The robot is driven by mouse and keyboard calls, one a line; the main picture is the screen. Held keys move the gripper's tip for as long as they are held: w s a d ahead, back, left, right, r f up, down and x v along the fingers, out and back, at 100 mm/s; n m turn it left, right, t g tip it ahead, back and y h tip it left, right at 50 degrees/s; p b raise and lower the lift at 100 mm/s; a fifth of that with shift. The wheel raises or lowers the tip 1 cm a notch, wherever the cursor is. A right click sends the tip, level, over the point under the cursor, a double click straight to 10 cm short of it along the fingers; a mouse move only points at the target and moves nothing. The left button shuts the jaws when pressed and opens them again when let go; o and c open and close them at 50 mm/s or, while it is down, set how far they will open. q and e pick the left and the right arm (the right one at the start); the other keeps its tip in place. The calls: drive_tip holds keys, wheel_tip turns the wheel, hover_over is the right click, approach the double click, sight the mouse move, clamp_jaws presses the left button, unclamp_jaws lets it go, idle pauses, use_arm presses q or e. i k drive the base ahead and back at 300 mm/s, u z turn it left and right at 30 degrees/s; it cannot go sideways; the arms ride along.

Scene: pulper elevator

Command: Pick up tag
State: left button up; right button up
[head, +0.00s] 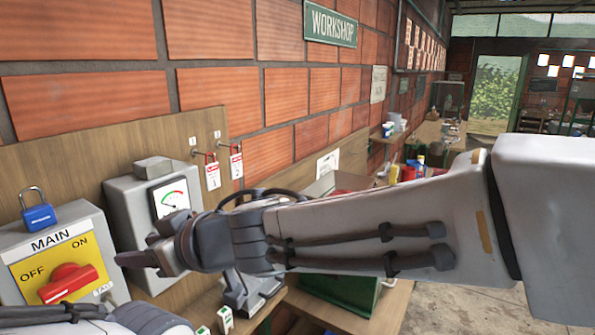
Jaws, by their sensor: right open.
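Two red-and-white tags hang from numbered hooks on the wooden backboard: the left tag (212,175) and the right tag (236,164). My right gripper (138,258) is open and seen side-on, in front of the grey gauge box, below and left of the tags and apart from them. I see nothing between its fingers. My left gripper (45,313) shows only in part at the bottom left edge, below the main switch; its jaw state is unclear.
The main switch box (30,243) has a red handle and a blue padlock (39,217) on top. The gauge box (118,195) stands beside it. Small white-and-green items (225,318) lie on the bench below. Cluttered benches line the brick wall.

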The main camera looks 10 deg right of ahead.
sight(211, 172)
drive_tip(key=z, duration=0.25)
drive_tip(key=i, duration=1)
